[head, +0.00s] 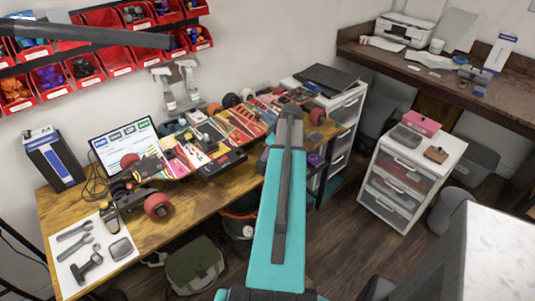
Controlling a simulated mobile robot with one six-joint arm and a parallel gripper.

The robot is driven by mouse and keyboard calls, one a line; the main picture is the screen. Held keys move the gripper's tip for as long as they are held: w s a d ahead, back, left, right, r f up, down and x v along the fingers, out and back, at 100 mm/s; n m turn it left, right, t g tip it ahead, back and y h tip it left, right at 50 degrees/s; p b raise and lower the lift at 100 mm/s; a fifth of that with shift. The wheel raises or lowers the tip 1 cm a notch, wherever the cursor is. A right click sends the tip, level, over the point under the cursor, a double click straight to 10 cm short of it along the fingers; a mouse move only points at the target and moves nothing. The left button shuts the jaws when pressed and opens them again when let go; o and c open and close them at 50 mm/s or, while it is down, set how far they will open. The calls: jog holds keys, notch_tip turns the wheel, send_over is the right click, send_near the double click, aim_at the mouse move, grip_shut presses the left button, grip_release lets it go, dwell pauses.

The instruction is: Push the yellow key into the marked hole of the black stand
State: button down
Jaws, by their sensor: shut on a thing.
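My teal arm link rises through the middle of the head view and ends in a dark joint over the desk's right end. My gripper does not show, and neither do its fingers or anything between them. I cannot make out the yellow key. A low black block (224,164) sits at the front of the desk, beside the skateboard decks; I cannot tell whether it is the black stand. No marked hole can be made out at this distance.
The wooden desk (190,207) holds colourful skateboard decks (240,122), a red wheel (158,205), a monitor (122,146) and a white tool sheet (92,252). A white drawer unit (398,185) stands right. A green bag (195,265) and bucket (238,228) lie below.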

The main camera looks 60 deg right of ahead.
jog(key=shift+f, duration=0.2)
dwell(0.3)
jog(key=c, duration=1.5)
grip_release()
jog(key=shift+c, duration=0.2)
jog(key=shift+o, duration=0.4)
jog(key=shift+o, duration=1)
jog(key=shift+r+p, duration=0.45)
jog(key=shift+r, duration=1.2)
jog(key=shift+r+p, duration=1.2)
jog(key=shift+r, duration=1.65)
jog(key=shift+s, duration=0.1)
